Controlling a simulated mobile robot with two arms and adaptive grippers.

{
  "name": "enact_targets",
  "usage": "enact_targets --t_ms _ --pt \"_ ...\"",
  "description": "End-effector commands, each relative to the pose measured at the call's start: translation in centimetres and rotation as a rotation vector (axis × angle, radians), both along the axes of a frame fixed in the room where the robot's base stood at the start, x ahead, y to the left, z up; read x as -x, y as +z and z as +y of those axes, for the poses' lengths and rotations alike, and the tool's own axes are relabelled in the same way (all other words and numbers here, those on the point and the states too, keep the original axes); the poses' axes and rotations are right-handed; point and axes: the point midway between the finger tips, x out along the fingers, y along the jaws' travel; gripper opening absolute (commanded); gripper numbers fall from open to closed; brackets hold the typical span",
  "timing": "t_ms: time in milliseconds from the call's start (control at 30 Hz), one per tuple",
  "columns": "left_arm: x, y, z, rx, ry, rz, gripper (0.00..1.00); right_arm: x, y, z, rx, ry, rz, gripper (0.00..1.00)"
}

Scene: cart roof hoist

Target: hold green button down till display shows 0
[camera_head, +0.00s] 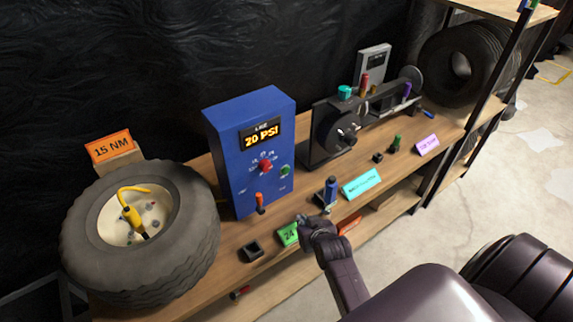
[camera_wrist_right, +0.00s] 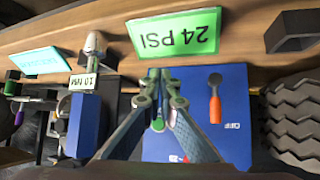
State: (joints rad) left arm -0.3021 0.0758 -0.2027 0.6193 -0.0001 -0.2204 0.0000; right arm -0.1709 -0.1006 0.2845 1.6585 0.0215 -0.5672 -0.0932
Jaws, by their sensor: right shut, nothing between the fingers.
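The blue box (camera_head: 228,165) stands on the bench with a display (camera_head: 261,134) that reads 20 PSI in orange. The green button (camera_head: 285,170) is on its front face, right of a red knob (camera_head: 265,166). In the right wrist view, which is upside down, the green button (camera_wrist_right: 158,124) shows between my finger links on the blue box (camera_wrist_right: 232,110). My right gripper (camera_head: 303,221) is shut and empty, in front of and below the button in the head view, apart from it. It also shows in the wrist view (camera_wrist_right: 160,75). My left gripper is not in view.
A green 24 PSI card (camera_head: 288,234) lies near my right gripper. An orange-handled lever (camera_head: 260,201) sits low on the box. A blue tool (camera_head: 330,190) stands to the right, and a tyre (camera_head: 85,245) lies to the left.

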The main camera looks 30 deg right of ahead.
Motion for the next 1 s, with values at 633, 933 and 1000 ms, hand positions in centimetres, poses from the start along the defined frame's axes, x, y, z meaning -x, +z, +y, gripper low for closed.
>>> enact_targets --t_ms 633,933,1000 --pt "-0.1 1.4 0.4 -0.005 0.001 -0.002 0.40 -3.2 5.6 -4.5 0.014 -0.125 -0.166 0.00" --pt "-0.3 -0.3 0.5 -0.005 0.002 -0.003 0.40 -5.8 5.4 -4.2 0.012 -0.124 -0.170 0.00" --pt "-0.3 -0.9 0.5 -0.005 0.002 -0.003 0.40 -6.8 5.3 -4.1 0.012 -0.125 -0.170 0.00"
